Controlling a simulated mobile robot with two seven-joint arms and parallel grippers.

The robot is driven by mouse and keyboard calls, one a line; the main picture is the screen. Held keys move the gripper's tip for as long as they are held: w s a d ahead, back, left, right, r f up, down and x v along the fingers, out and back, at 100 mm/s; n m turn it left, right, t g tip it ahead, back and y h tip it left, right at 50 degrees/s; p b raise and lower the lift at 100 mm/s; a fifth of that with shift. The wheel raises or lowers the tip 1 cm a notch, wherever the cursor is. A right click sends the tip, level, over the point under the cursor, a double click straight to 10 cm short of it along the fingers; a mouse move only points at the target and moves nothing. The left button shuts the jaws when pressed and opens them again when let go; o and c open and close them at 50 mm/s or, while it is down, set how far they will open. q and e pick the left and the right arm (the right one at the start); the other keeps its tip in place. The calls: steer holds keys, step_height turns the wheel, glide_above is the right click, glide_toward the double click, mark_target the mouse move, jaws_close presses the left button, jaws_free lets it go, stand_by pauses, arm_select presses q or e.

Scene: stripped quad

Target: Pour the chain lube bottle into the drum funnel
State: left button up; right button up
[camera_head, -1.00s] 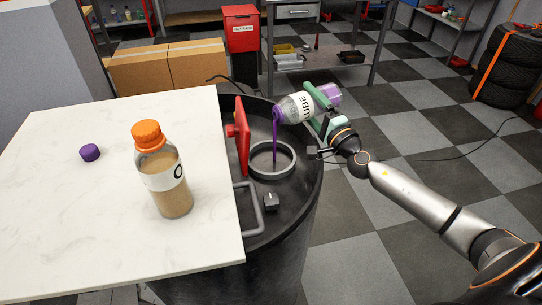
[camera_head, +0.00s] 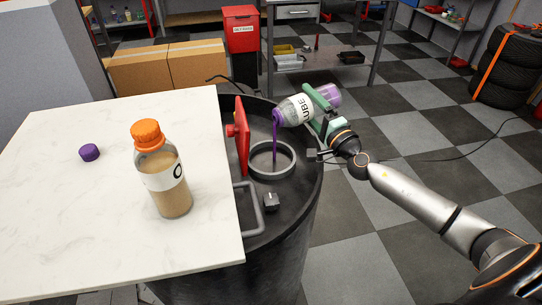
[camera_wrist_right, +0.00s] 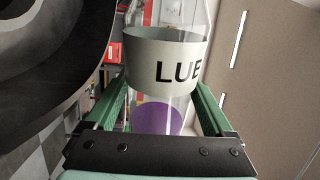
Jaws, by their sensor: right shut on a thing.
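The chain lube bottle (camera_head: 296,110) is clear with a white label and purple liquid in it. It lies tilted over the drum, its mouth at the left and lower than its base. A thin purple stream (camera_head: 275,140) runs from the mouth down into the round drum funnel (camera_head: 287,172). My right gripper (camera_head: 320,108) is shut around the bottle. In the right wrist view the green fingers (camera_wrist_right: 155,105) hold the bottle (camera_wrist_right: 170,60) on both sides, with purple liquid near its base. My left gripper is not in view.
A brown bottle with an orange cap (camera_head: 165,180) stands on the white table (camera_head: 90,220), with a purple cap (camera_head: 89,152) to its left. A red lid (camera_head: 242,137) stands upright beside the funnel on the black drum (camera_head: 292,215).

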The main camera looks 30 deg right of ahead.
mark_target(307, 104)
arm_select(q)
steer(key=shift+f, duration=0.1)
arm_select(e)
steer(key=shift+f+n, duration=0.15)
steer(key=shift+n, duration=0.25)
stand_by(0.3)
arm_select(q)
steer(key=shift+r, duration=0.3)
arm_select(e)
steer(key=shift+a, duration=0.1)
arm_select(q)
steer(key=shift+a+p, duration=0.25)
steer(key=shift+p, duration=0.15)
arm_select(e)
steer(key=shift+r+n, duration=0.35)
steer(key=shift+n, duration=0.05)
arm_select(q)
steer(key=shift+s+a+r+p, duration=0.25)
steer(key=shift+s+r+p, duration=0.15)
steer(key=shift+p, duration=0.3)
arm_select(e)
steer(key=shift+a+r+n+y, duration=0.2)
steer(key=shift+r+n+y, duration=0.2)
steer(key=shift+n, duration=0.2)
